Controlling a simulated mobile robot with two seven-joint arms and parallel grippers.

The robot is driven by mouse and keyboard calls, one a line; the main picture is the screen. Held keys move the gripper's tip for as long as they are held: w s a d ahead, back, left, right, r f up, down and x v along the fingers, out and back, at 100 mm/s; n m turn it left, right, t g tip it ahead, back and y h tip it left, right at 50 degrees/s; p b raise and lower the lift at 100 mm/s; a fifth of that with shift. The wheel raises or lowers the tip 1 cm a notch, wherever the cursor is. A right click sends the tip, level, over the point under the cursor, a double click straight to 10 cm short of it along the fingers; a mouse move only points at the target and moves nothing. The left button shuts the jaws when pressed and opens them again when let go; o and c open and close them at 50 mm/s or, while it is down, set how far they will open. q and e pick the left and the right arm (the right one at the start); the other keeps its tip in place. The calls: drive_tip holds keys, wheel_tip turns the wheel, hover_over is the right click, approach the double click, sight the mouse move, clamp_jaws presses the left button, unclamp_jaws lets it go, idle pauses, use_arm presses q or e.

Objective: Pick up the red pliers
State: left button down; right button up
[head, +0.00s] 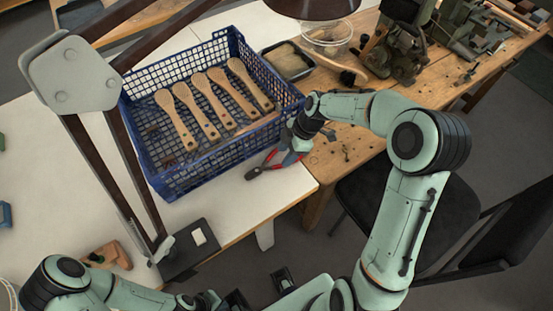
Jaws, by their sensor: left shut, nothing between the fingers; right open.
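The red pliers (269,165) lie on the white tabletop just in front of the blue crate, near the table's right edge. Their dark jaws point left and their red handles run toward my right gripper. My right gripper (286,153) is open and low over the handle end, partly covering it; I cannot tell whether the fingers touch it. My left gripper (236,299) is shut and empty at the bottom edge, partly cut off, well away from the pliers.
The blue crate (168,184) holds several wooden brush handles (205,104). A dark tray (288,62) stands behind it. A lamp arm (127,160) and its base (188,249) stand left. A wooden bench (345,145) adjoins right, a black chair (385,215) below. White tabletop is free at left.

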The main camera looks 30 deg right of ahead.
sight(278, 165)
drive_tip(key=x, duration=0.4)
drive_tip(key=shift+s+a+f, duration=0.1)
drive_tip(key=shift+s+f, duration=0.1)
drive_tip(key=shift+f, duration=0.2)
clamp_jaws()
drive_tip(key=shift+r, duration=0.15)
